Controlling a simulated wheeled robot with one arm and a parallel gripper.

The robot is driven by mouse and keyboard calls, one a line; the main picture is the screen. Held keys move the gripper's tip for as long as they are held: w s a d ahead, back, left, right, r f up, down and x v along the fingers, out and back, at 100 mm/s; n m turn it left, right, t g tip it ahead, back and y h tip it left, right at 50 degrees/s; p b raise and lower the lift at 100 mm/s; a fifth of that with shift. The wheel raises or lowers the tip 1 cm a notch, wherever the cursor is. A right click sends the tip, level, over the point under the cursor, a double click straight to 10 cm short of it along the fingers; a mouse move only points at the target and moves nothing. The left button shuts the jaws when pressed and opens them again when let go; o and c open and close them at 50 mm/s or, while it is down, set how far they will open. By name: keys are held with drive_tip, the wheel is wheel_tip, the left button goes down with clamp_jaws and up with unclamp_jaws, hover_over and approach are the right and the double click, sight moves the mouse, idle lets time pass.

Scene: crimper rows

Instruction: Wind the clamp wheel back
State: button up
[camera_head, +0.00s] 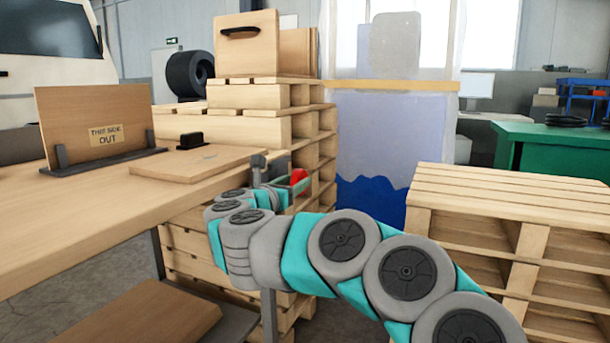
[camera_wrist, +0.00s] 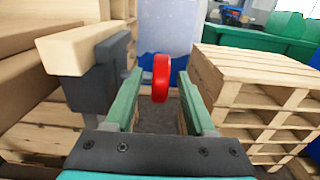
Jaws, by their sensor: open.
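The red clamp wheel (camera_wrist: 161,78) shows nearly edge-on in the wrist view, on a short grey spindle to the right of the grey clamp body (camera_wrist: 97,88). My gripper (camera_wrist: 160,88) is open, with one green finger on each side of the wheel in the picture. I see no finger pressed on the wheel, but how deep it sits between the tips I cannot tell. In the head view the wheel (camera_head: 299,178) is a small red shape at the bench's right end, partly hidden by my gripper (camera_head: 292,187). The clamp (camera_head: 259,165) is at the bench corner there.
The wooden bench (camera_head: 60,235) holds a flat board (camera_head: 195,164) and an upright sign panel (camera_head: 95,122). Stacked pallets (camera_head: 235,127) stand behind the clamp. Another pallet stack (camera_head: 510,205) stands on the right, close to my arm.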

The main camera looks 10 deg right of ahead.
sight(305, 175)
drive_tip(key=x, duration=0.6)
drive_tip(key=shift+w+d, duration=0.2)
drive_tip(key=shift+d, duration=0.05)
clamp_jaws()
idle(0.3)
